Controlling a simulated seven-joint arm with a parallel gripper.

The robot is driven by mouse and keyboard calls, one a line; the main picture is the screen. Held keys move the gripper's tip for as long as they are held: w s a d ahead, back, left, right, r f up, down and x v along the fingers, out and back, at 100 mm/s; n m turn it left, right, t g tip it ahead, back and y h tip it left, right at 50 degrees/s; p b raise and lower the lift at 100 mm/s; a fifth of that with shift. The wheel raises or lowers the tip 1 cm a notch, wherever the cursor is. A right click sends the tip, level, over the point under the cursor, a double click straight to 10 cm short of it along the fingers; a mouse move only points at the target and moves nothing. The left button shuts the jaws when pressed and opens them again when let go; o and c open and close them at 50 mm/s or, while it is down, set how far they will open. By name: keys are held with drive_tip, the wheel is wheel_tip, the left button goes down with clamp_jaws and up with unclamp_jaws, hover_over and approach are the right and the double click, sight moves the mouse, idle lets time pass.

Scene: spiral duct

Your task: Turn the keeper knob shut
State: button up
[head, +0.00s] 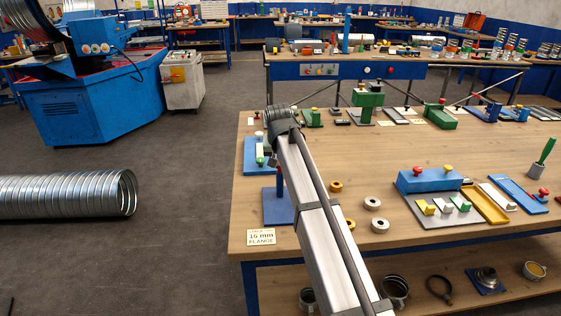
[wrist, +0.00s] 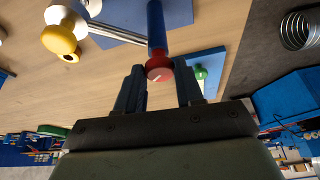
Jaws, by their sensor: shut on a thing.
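The red knob (wrist: 159,69) has a white line across its face and sits at the end of a blue post (wrist: 155,25) in the wrist view. I take it to be the keeper knob. My gripper (wrist: 160,64) has one dark finger on each side of the knob and is shut on it. The white line runs at a slant in this view. In the head view the blue post (head: 278,182) stands on a blue base plate (head: 278,207) near the table's left edge.
A blue plate (head: 256,158) with a small fixture lies just beyond the post. Yellow and white rings (head: 372,203) lie to the right. A blue block (head: 429,180) stands farther right on the wooden table (head: 410,155). A 16 mm flange sign (head: 261,237) is at the front left.

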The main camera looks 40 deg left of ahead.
drive_tip(key=m, duration=0.2)
drive_tip(key=m+h, duration=0.1)
drive_tip(key=m, duration=0.1)
drive_tip(key=shift+a+t+h, duration=0.2)
drive_tip(key=shift+t+h, duration=0.1)
drive_tip(key=shift+s+a+m+h, duration=0.1)
drive_tip(key=shift+m+h, duration=0.5)
drive_tip(key=shift+m, duration=1)
drive_tip(key=o, duration=1)
drive_tip(key=shift+o, duration=0.2)
drive_tip(key=v, duration=1.3)
drive_tip(key=shift+s+r, duration=0.3)
